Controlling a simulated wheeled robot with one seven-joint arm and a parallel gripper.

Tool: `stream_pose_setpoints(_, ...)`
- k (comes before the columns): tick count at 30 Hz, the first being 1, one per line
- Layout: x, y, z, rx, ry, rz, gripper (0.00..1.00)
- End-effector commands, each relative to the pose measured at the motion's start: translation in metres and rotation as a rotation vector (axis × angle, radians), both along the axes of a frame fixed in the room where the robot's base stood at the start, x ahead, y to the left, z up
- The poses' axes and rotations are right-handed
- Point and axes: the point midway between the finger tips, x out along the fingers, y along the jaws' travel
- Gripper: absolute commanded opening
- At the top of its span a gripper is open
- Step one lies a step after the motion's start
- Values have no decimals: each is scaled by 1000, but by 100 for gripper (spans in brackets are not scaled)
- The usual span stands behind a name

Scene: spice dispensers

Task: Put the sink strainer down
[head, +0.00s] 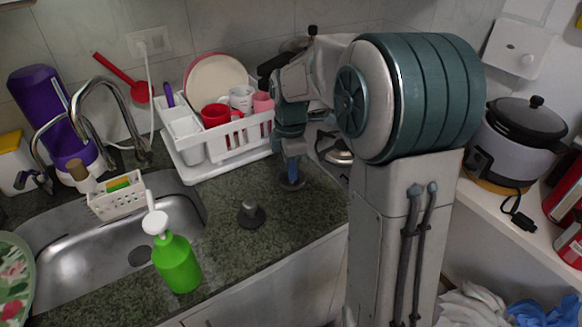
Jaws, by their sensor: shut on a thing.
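The sink strainer (291,184) shows as a dark round disc at the lower end of my gripper (291,170). My gripper points down and is shut on the strainer's upper part, which the fingers mostly hide. The disc is at or just above the granite counter (310,212), in front of the white dish rack; I cannot tell whether it touches. A similar dark disc with an upright grey knob (250,214) stands on the counter, to the left and nearer.
A white dish rack (188,168) with mugs and plates stands behind my gripper. A green soap dispenser (177,264) stands at the front left, by the metal sink (80,250). A pot or kettle is partly hidden behind my arm. Bare counter lies between the knobbed disc and my arm.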

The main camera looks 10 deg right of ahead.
Motion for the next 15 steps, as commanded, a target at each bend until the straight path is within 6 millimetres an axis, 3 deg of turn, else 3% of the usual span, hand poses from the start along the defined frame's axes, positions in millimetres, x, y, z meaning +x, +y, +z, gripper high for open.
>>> stream_pose_setpoints(13, 0, -1, -9, 0, -1, -1, 4)
stream_pose_setpoints(14, 0, -1, -9, 0, -1, -1, 26)
stream_pose_setpoints(15, 0, 0, -9, 0, -1, 0, 38)
